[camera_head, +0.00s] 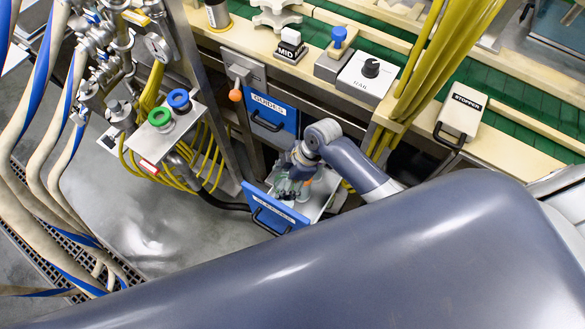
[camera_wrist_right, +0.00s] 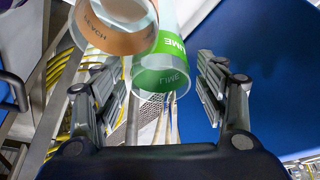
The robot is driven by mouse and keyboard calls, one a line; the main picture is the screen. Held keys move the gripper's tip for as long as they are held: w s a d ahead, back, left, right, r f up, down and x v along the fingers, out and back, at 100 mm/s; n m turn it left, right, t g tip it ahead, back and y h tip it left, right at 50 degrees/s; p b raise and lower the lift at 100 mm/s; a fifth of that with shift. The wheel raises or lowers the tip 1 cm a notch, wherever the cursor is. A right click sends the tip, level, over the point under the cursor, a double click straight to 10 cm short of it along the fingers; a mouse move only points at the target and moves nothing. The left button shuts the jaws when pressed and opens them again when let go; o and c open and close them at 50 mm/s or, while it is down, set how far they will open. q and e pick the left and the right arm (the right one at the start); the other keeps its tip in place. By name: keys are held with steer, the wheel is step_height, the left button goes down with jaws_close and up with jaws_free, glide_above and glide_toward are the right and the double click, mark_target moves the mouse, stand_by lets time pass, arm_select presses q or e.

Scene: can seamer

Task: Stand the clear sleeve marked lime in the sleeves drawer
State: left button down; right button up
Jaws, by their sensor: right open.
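The clear sleeve marked lime (camera_wrist_right: 163,79), with a green band, shows in the right wrist view between the fingers of my right gripper (camera_wrist_right: 152,88). The fingers are open, with a visible gap on the right side; contact on the left is hard to tell. In the head view my right gripper (camera_head: 294,182) is down at the open sleeves drawer (camera_head: 277,212), which has a blue front and a white label. Small sleeves inside the drawer are mostly hidden by the gripper and too small to read. My left gripper is not in view.
A clear sleeve marked peach (camera_wrist_right: 118,24), with an orange band, is close beside the lime sleeve. The blue guides drawer (camera_head: 270,118) sits above and behind. A metal post and yellow cables stand left of the drawer.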

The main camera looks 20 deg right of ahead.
steer(key=v, duration=0.7)
steer(key=shift+r, duration=0.25)
steer(key=shift+d, duration=0.1)
